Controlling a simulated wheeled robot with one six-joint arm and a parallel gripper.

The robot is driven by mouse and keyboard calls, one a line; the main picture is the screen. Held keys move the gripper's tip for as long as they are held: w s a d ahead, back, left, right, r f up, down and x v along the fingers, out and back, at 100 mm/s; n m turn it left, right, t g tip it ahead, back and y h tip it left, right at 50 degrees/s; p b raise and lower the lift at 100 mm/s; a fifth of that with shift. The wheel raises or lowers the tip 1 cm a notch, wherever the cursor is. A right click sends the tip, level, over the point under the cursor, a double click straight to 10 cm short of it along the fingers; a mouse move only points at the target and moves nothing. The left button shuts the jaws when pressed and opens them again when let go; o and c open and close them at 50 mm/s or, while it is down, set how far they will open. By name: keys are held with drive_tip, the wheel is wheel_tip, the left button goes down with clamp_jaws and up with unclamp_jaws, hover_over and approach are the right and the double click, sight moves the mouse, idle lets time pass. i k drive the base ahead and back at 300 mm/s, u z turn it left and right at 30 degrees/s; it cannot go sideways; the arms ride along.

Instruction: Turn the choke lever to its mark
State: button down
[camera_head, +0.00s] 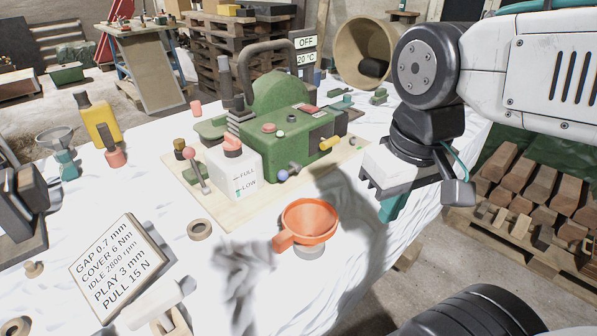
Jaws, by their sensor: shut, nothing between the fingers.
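A green engine (275,125) sits on a wooden board in the middle of the white-covered table. Small controls stick out from its front: a blue knob (283,175) and a yellow cylinder (326,145). A red-balled lever (190,154) rises from the board at its left. I cannot tell which of these is the choke lever, and no choke mark is legible. My gripper (391,208) is at the right, pointing down near the table's right edge, with teal fingertips shut and empty. It is apart from the engine and to its right.
An orange funnel (310,220) stands in front of the engine, left of my gripper. A pallet of wood blocks (525,200) is on the floor at right.

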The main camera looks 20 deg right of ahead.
sight(282, 174)
drive_tip(key=u, duration=0.6)
drive_tip(key=k, duration=0.45)
drive_tip(key=u, duration=0.5)
